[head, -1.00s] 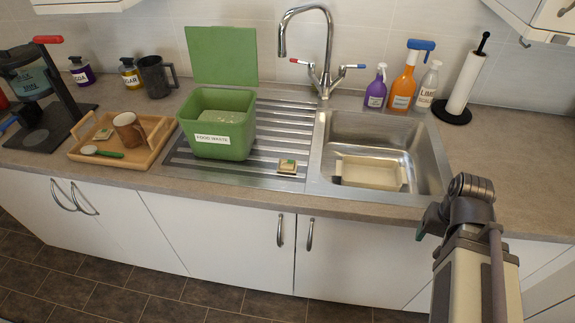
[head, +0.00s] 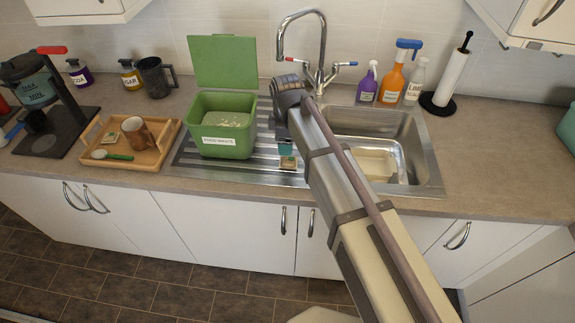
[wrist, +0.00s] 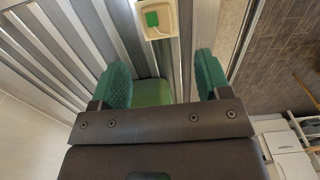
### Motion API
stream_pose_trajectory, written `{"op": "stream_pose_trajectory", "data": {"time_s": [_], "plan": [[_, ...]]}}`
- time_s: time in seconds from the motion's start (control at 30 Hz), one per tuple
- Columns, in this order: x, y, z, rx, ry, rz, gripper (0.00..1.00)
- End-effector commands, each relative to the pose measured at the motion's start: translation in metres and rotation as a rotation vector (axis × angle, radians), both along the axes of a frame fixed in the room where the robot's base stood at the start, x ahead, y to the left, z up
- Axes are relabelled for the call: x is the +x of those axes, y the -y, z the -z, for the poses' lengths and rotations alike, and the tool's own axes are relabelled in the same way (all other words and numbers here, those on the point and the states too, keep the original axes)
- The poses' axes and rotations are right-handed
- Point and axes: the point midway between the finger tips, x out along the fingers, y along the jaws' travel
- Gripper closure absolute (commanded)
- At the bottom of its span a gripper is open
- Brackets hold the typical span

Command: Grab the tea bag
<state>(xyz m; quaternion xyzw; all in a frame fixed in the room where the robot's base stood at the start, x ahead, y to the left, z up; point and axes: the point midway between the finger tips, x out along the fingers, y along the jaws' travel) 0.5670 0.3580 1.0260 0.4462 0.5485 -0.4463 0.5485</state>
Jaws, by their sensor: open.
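A tea bag (head: 288,163), a small cream square with a green tag, lies on the ribbed drainboard, right of the food waste bin and left of the sink. In the wrist view the tea bag (wrist: 156,17) is at the top edge, partly cut off, beyond my fingertips. My gripper (head: 285,146) is above the drainboard, close to this tea bag and apart from it. In the wrist view my gripper (wrist: 163,80) has its two green fingers spread, with no object held. Another tea bag (head: 112,137) appears to lie on the wooden tray.
The green food waste bin (head: 226,146) with raised lid stands just left of my gripper. The tap (head: 318,72) rises behind it. The sink (head: 428,175) is to the right, and a wooden tray (head: 150,160) with a mug and spoon to the left.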

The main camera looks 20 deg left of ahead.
Motion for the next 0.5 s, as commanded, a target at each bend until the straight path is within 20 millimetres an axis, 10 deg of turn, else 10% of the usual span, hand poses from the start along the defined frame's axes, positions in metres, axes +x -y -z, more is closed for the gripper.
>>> {"op": "stream_pose_trajectory", "data": {"time_s": [0.1, 0.5], "plan": [[0.000, 0.000, 0.036, 0.000, 0.000, 0.001, 0.30], [0.002, 0.000, 0.075, 0.000, 0.000, 0.003, 0.30]]}}
